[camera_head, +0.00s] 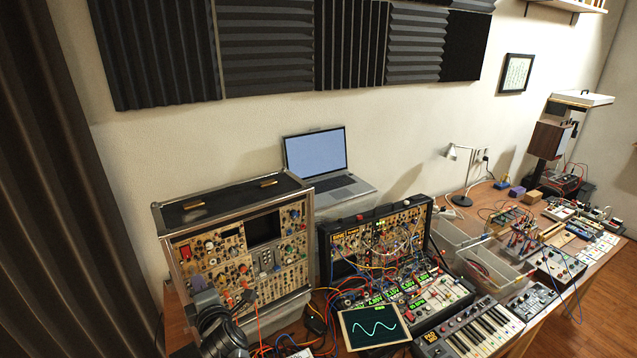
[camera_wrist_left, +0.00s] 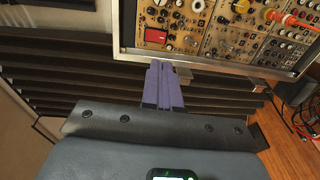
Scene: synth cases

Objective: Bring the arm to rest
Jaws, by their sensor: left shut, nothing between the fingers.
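My left gripper (camera_head: 203,291) is at the lower left of the head view, in front of the left part of a tall synth case (camera_head: 212,189). In the left wrist view its purple fingers (camera_wrist_left: 163,72) are pressed together with nothing between them. The fingertips overlap the lower metal edge of the synth case (camera_wrist_left: 215,67) there. I cannot tell whether they touch it. Part of the case's front is hidden behind the gripper and my dark wrist. My right gripper is in neither view.
A second synth case (camera_head: 375,236), a small screen with a wave (camera_head: 374,326) and a keyboard (camera_head: 470,330) crowd the table to the right. A laptop (camera_head: 322,170) stands behind. Orange cables hang close to my gripper. A dark curtain (camera_head: 50,180) hangs at the left.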

